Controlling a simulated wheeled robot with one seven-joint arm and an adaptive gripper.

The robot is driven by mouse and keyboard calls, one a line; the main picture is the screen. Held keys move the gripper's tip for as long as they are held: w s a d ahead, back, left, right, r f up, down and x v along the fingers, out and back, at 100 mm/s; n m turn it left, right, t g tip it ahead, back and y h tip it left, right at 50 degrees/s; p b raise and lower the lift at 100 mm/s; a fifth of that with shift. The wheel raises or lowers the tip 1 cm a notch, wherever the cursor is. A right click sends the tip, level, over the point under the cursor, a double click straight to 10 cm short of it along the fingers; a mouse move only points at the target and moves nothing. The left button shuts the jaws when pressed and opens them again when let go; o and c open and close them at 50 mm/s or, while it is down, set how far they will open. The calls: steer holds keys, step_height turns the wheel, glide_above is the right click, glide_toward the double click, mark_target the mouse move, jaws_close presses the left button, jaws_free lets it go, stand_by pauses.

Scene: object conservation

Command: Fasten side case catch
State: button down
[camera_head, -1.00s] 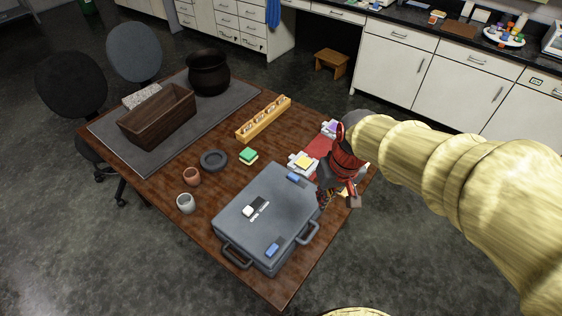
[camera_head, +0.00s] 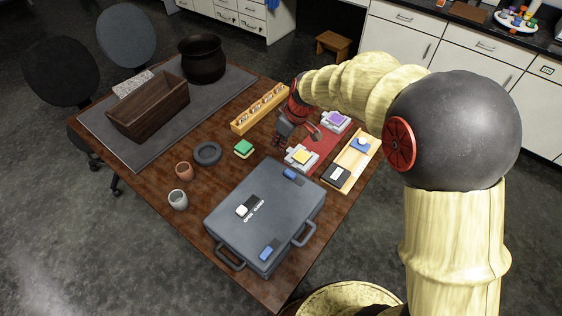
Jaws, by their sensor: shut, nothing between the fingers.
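The grey case (camera_head: 265,205) lies flat with its lid down on the wooden table. One blue catch (camera_head: 293,174) sits at its far edge and another blue catch (camera_head: 267,251) at its near right edge. A black and white slider piece (camera_head: 246,206) with small white lettering is on the middle of the lid. I cannot tell whether either catch is fastened. My gripper (camera_head: 283,139) is shut and empty beyond the case, above the table between the green block and the red mat. It is apart from the case and both catches.
A red mat (camera_head: 318,151) with yellow-topped and purple-topped blocks and a wooden tray (camera_head: 368,151) lie right of my gripper. A green block (camera_head: 243,149), dark ring (camera_head: 207,153), two cups and a yellow rack (camera_head: 248,118) stand left. A wooden box (camera_head: 150,112) is farther left.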

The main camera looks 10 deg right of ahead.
mark_target(288, 171)
steer(key=b+x, duration=0.2)
steer(key=x, duration=0.7)
steer(key=shift+w+a+f, duration=0.1)
steer(key=shift+f, duration=0.3)
steer(key=shift+f+b, duration=0.25)
steer(key=shift+b, duration=0.05)
steer(key=shift+s+d+r+b, duration=0.15)
steer(key=shift+s+d+b, duration=0.15)
steer(key=shift+s+d, duration=1.1)
steer(key=shift+s+d+b, duration=0.75)
steer(key=shift+s+d, duration=0.55)
